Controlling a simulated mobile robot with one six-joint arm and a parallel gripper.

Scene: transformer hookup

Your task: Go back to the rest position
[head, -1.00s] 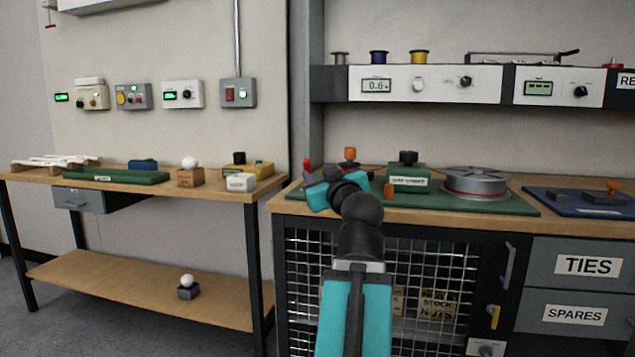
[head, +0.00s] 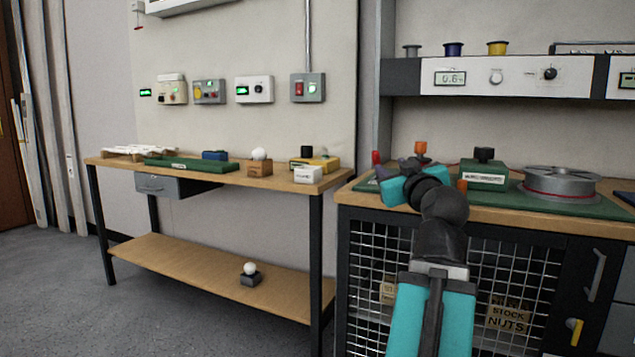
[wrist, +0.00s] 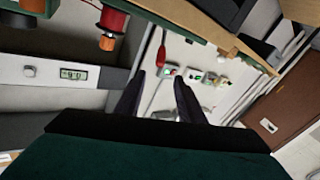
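My gripper (wrist: 159,80) shows in the wrist view as two dark fingers held apart with nothing between them. In the head view my gripper end (head: 383,176) is over the left front of the right bench, partly hidden by my dark wrist links, and its fingers are hard to make out. My arm reaches forward and is bent at the wrist. The green block with a black knob (head: 484,174) and the grey reel with a red band (head: 560,184) stand to the right of it on a green board.
An orange-topped post (head: 421,149) stands close behind my gripper. The left bench (head: 310,189) carries small boxes and a green board (head: 190,165). Wall switch boxes (head: 254,89) hang above it. A shelf unit (head: 500,79) overhangs the right bench. The floor at left (head: 60,270) is clear.

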